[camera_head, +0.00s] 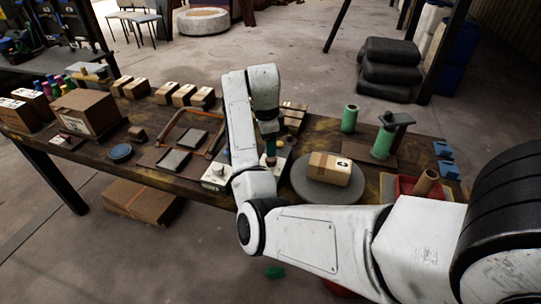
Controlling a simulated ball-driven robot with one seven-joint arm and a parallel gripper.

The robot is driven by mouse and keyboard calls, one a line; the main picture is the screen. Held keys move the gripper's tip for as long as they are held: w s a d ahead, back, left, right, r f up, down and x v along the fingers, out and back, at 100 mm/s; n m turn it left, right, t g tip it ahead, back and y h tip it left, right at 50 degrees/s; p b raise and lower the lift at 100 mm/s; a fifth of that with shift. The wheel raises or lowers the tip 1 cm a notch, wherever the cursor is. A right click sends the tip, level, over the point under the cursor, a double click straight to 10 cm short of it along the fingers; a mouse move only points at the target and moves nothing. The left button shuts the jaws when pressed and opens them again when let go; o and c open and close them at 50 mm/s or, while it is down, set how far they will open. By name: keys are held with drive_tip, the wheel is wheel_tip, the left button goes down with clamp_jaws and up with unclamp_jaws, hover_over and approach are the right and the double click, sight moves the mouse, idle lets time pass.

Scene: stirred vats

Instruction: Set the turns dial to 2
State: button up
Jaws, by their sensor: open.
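My arm crosses the middle of the picture, and my gripper (270,155) points down over the table just left of the round grey turntable (300,184). The jaws are small and dark here; they appear open. Beneath them is a pale plate (281,165) with a small reddish part, largely covered by the gripper. Whether the jaws touch it I cannot tell. A second pale box (215,177) with a knob on top stands to the left, beside my arm. No dial marking or setting is readable at this size, and I cannot tell which one is the turns dial.
A cardboard box (330,168) sits on the turntable. Green cylinders (349,119) stand behind it, and a red tray (406,187) lies to the right. A large carton (86,111), several small boxes and a blue disc (120,152) occupy the left of the table.

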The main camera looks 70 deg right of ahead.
sight(271, 160)
drive_tip(key=f+m, duration=0.1)
drive_tip(key=f, duration=0.1)
drive_tip(key=d+f+m+y, duration=0.1)
drive_tip(key=f, duration=0.2)
drive_tip(key=d+f+m, duration=0.1)
drive_tip(key=f+m, duration=0.1)
drive_tip(key=shift+d+f, duration=0.1)
drive_tip(key=shift+f, duration=0.3)
idle(0.3)
drive_tip(key=c, duration=1.1)
drive_tip(key=shift+o, duration=0.2)
